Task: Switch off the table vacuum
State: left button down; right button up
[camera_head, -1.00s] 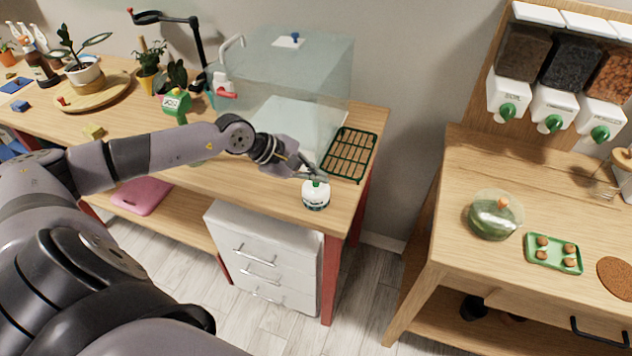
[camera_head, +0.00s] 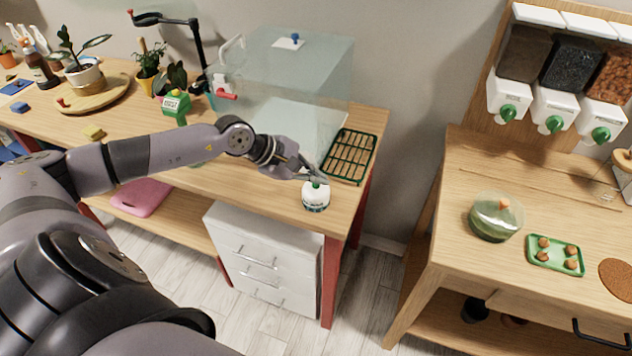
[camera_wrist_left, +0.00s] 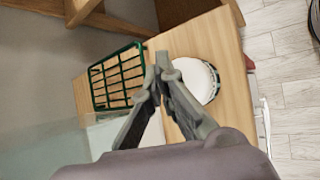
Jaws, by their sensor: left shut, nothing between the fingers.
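The table vacuum (camera_head: 316,198) is a small round white unit with a dark band and a green button on top. It stands upright near the front right corner of the wooden bench. My left gripper (camera_head: 319,178) is shut and empty, with its fingertips just above and beside the button. I cannot tell if they touch it. In the left wrist view the vacuum's white top (camera_wrist_left: 203,78) shows just right of the closed fingertips (camera_wrist_left: 162,65). The green button is not visible there and may be behind the fingers. My right gripper is out of view.
A green-framed grid tray (camera_head: 349,156) lies just behind the vacuum. A clear glass box (camera_head: 300,75) stands behind my left forearm. A gap of floor separates the bench from the right table, which holds a glass dome (camera_head: 495,217) and a green tray (camera_head: 555,255).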

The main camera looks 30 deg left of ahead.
aim_at(316, 186)
pick_arm(q)
jog(key=shift+r, duration=0.55)
notch_tip(316, 186, up, 6)
jog(key=p, duration=0.2)
jog(key=shift+p, duration=0.4)
